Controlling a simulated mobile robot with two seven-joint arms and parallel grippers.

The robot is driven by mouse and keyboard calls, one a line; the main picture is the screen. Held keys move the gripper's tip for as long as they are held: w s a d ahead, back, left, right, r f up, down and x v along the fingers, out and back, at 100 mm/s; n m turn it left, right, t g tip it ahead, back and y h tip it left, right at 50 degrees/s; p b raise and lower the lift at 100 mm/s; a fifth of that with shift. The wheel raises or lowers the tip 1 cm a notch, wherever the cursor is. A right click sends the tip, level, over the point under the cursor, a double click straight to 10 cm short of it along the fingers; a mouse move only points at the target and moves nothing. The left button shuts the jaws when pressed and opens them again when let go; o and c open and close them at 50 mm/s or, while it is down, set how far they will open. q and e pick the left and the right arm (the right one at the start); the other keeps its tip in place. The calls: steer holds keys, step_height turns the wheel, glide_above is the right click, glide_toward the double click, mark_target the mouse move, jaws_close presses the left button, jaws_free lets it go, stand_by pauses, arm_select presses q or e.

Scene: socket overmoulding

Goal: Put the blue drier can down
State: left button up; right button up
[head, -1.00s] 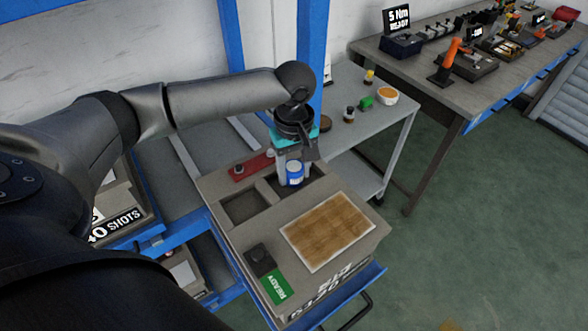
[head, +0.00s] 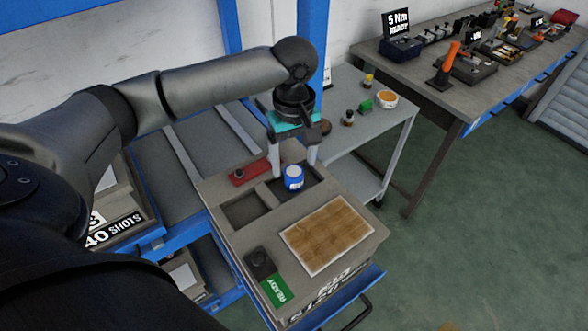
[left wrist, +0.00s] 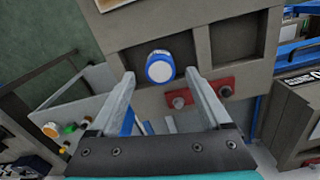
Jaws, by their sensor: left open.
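The blue drier can (head: 293,178), with a white top, is upright at the right-hand recess of the grey-brown bench unit (head: 225,185). In the left wrist view the can (left wrist: 160,67) overlaps that recess's edge, and its base is hidden. My left gripper (head: 293,163) is open, with its fingers spread on either side of the can. In the left wrist view the fingertips (left wrist: 160,78) stand clear of the can, with gaps on both sides. My right gripper is not in view.
The other recess (head: 245,211) is empty. A red fixture (head: 251,168) lies behind it. A brown panel (head: 327,235) and a green READY sign (head: 275,290) are in front. A grey side table (head: 372,130) with small items adjoins at the right.

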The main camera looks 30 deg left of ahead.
mark_target(294, 171)
arm_select(q)
step_height(294, 171, up, 7)
steer(key=shift+p, duration=0.4)
steer(key=shift+r, duration=0.1)
steer(key=shift+r, duration=0.1)
